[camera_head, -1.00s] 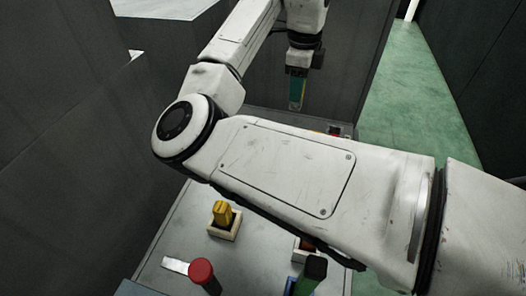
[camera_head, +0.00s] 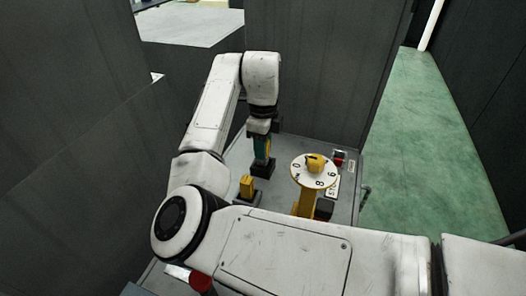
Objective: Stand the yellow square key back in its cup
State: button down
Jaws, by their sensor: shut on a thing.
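My gripper (camera_head: 262,151) points down over the far part of the grey bench top. It is shut on a yellow piece that shows only as a narrow strip beside the teal fingers; I take it for the yellow square key. A dark block or cup (camera_head: 263,170) is right below the fingertips; I cannot tell whether they touch. Another yellow block (camera_head: 247,186) stands upright in a small holder just left of and nearer than the gripper. Its exact shape is too small to tell.
A white numbered dial (camera_head: 313,171) on a yellow post stands right of the gripper. A red button (camera_head: 338,160) is at the bench's far right. A red knob (camera_head: 201,282) is in front. My forearm hides much of the near bench. Green floor lies to the right.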

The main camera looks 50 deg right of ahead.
jog(key=shift+f, duration=1.25)
jog(key=shift+f, duration=0.15)
jog(key=c, duration=0.8)
grip_release()
notch_tip(320, 180, up, 12)
jog(key=shift+r+b, duration=0.15)
jog(key=shift+b, duration=0.25)
jog(key=shift+r, duration=0.1)
